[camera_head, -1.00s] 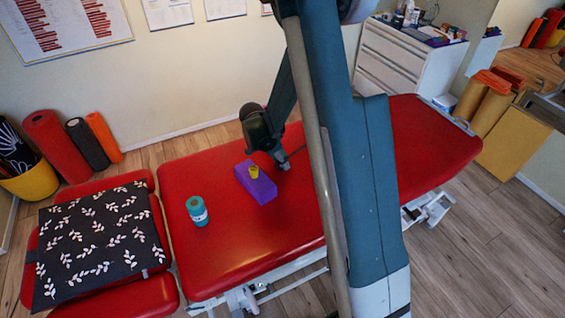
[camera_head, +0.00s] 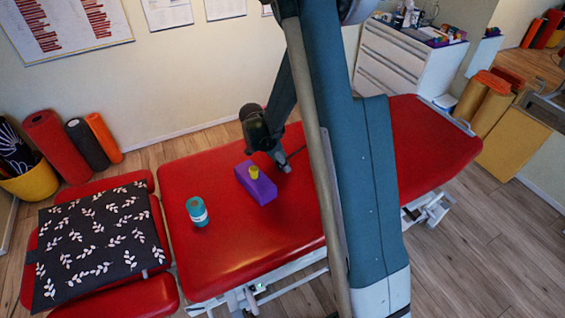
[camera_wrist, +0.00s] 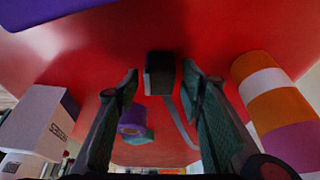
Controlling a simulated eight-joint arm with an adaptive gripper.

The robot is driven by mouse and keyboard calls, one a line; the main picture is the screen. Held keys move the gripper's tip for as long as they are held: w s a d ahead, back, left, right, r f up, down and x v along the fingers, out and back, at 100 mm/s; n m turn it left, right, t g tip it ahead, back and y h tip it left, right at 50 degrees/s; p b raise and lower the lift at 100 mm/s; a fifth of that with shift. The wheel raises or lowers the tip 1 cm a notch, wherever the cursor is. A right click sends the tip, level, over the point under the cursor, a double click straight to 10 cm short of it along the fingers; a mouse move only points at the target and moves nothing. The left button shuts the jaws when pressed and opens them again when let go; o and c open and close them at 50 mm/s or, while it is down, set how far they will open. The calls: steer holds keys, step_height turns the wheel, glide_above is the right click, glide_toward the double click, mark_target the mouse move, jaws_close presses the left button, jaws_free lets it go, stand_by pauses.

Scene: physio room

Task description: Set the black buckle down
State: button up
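The black buckle (camera_wrist: 160,74) shows in the wrist view between my fingertips, against the red treatment table top (camera_wrist: 85,60). A grey strap (camera_wrist: 179,122) trails from it. My gripper (camera_wrist: 160,78) is open, with a finger on each side of the buckle and a visible gap on both sides. The buckle appears to rest on the red surface. In the head view my gripper (camera_head: 284,166) is low over the table, right of the purple block (camera_head: 257,186); the buckle itself is too small to make out there.
A yellow piece (camera_head: 253,173) stands on the purple block. The wrist view shows an orange, white and purple roll (camera_wrist: 265,88), a white box (camera_wrist: 36,118) and a small purple roll (camera_wrist: 132,122).

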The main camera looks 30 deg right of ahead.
steer(key=p+v, duration=0.2)
steer(key=v, duration=1)
steer(key=shift+r, duration=0.1)
stand_by(0.4)
steer(key=s+a+r+n+t+y, duration=0.1)
steer(key=s+a+r+n+t, duration=0.1)
steer(key=s+r+n, duration=0.35)
steer(key=s+a+r+n+t+y, duration=0.1)
steer(key=s+a+r+n, duration=0.15)
steer(key=s+r, duration=0.55)
steer(key=s+a+r+n+t, duration=0.1)
steer(key=s+a+r+n, duration=0.1)
steer(key=s, duration=0.3)
steer(key=s+a+r+n+t+y, duration=0.1)
steer(key=s+a+r+n, duration=0.1)
steer(key=s+r+n, duration=0.1)
steer(key=s+a+r+n+t+y, duration=0.1)
steer(key=s+a+r+n+t, duration=0.1)
steer(key=s+n, duration=0.3)
steer(key=shift+s+a+r, duration=0.25)
steer(key=shift+s+r, duration=0.15)
steer(key=shift+s, duration=1.2)
